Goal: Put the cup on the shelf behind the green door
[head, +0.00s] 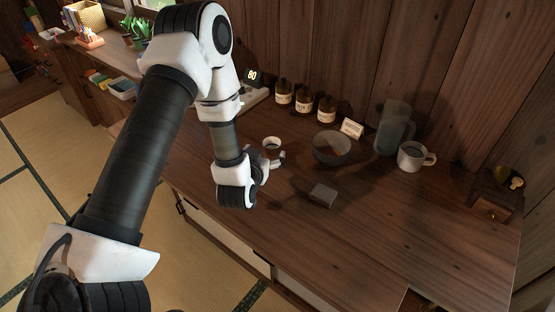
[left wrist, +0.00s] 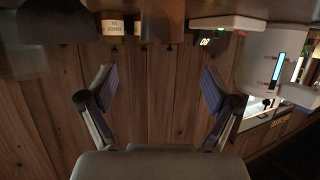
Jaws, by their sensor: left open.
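A white mug (head: 412,157) with a handle stands upright at the right of the wooden counter, by the wall. No green door or shelf behind one shows. My right gripper is out of view.
Several brown bottles (head: 304,103) stand along the wall, beside a device with a lit display (head: 252,76). A bowl (head: 331,148), a translucent pitcher (head: 392,132), a small sign (head: 352,129) and a dark block (head: 322,194) are on the counter (head: 400,220). The front right is clear.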

